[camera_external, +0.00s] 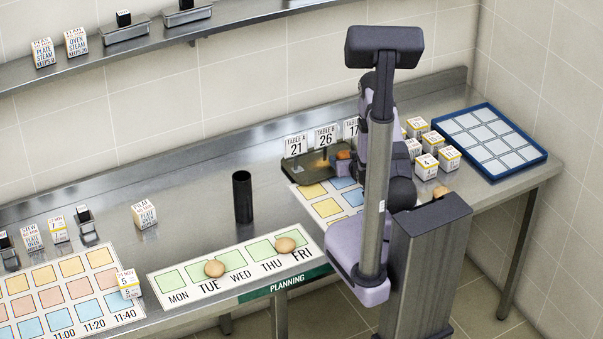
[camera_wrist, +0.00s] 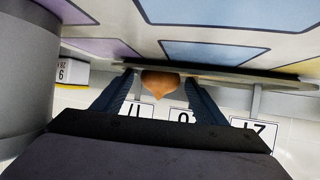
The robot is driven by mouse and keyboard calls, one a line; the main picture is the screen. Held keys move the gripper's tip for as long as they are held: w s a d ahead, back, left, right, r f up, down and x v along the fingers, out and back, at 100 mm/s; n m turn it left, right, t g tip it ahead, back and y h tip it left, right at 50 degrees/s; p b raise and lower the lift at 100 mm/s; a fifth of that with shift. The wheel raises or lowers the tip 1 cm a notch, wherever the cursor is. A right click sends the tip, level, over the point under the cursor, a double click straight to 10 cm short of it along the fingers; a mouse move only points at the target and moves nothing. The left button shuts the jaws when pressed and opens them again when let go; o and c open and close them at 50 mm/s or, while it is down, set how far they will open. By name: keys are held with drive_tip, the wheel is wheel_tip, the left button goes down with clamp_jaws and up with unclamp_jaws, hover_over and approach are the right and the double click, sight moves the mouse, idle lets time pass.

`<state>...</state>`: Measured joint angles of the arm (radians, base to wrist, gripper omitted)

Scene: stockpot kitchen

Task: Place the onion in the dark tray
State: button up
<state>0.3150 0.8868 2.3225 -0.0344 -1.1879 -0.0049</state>
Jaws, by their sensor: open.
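The dark tray (camera_external: 297,178) lies at the back of the counter, behind the mat of coloured squares and in front of the number cards. An orange-brown onion (camera_external: 343,155) shows at the tray's right end, by my gripper (camera_external: 345,164). In the wrist view the onion (camera_wrist: 163,84) sits between the two blue fingers of my gripper (camera_wrist: 160,80), which are spread. Whether the fingers touch it, and whether it rests on the tray floor, I cannot tell. My arm hides part of the tray's right side.
Number cards (camera_external: 326,137) stand close behind the tray. Two round brown items (camera_external: 214,268) (camera_external: 285,244) lie on the planning mat (camera_external: 172,279). A black cylinder (camera_external: 242,197) stands left of the tray. Several white boxes (camera_external: 427,166) and a blue-rimmed tray (camera_external: 545,157) are to the right.

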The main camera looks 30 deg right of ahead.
drive_tip(key=shift+r, duration=0.15)
drive_tip(key=v, duration=0.6)
drive_tip(key=shift+s+r, duration=0.15)
drive_tip(key=shift+r, duration=0.1)
drive_tip(key=p+v, duration=0.2)
drive_tip(key=p, duration=0.3)
drive_tip(key=shift+s+a+r, duration=0.1)
drive_tip(key=shift+s+r, duration=0.1)
drive_tip(key=shift+r, duration=0.05)
drive_tip(key=p+v, duration=0.3)
drive_tip(key=p, duration=0.1)
drive_tip(key=shift+s+f, duration=0.1)
drive_tip(key=shift+f, duration=0.1)
